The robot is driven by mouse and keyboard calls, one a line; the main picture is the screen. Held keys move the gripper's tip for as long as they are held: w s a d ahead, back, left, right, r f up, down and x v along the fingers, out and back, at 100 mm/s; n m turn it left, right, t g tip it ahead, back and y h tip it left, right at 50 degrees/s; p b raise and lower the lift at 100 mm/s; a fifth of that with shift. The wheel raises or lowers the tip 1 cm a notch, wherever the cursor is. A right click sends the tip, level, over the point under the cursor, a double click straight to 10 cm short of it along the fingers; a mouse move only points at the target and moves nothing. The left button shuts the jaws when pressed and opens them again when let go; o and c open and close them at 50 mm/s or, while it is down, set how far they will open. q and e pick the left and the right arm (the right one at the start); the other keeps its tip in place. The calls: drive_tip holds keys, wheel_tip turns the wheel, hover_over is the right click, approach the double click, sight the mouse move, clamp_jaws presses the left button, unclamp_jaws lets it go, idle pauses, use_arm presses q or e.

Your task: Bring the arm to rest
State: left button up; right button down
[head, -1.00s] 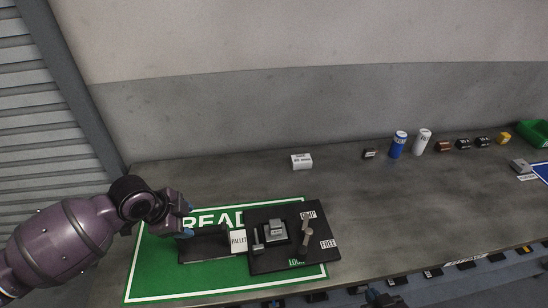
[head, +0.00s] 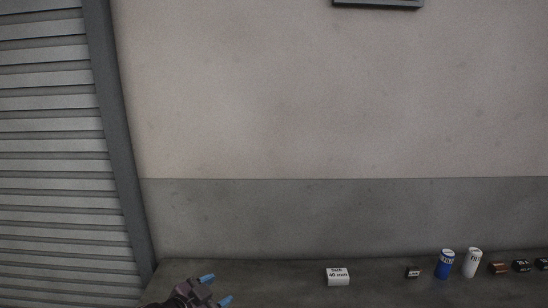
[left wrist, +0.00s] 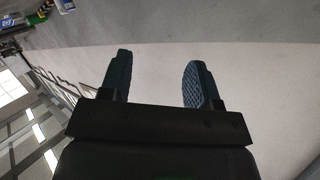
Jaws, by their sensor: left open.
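My left gripper (head: 216,289) shows at the bottom edge of the head view, with its two blue fingertips apart. It is open and empty. In the left wrist view its two fingers (left wrist: 158,78) stand apart, with nothing between them but the pale wall beyond. The rest of my left arm is out of the head view. My right gripper is not in view. The green mat and the black pallet fixture are below the head view now.
The grey bench (head: 240,272) runs along the wall. On it stand a white size box (head: 338,277), a small dark block (head: 413,273), a blue can (head: 445,264), a white can (head: 472,263) and several small blocks at the right. A ribbed shutter (head: 55,150) is at the left.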

use_arm(q)
drive_tip(key=s+a+f+n+y, duration=0.2)
drive_tip(key=s+a+f+n, duration=0.1)
drive_tip(key=s+f, duration=0.4)
drive_tip(key=s+a+f+n+y+b, duration=0.1)
drive_tip(key=s+a+f+n+y, duration=0.2)
drive_tip(key=s+a+f, duration=0.3)
drive_tip(key=s+a+f+n+y+b, duration=0.1)
drive_tip(key=s+a+f+n, duration=0.3)
drive_tip(key=s+f, duration=0.4)
drive_tip(key=s+a+y, duration=0.1)
drive_tip(key=s, duration=0.2)
drive_tip(key=shift+s+a+y, duration=0.25)
drive_tip(key=shift+y, duration=0.15)
drive_tip(key=shift+a, duration=0.1)
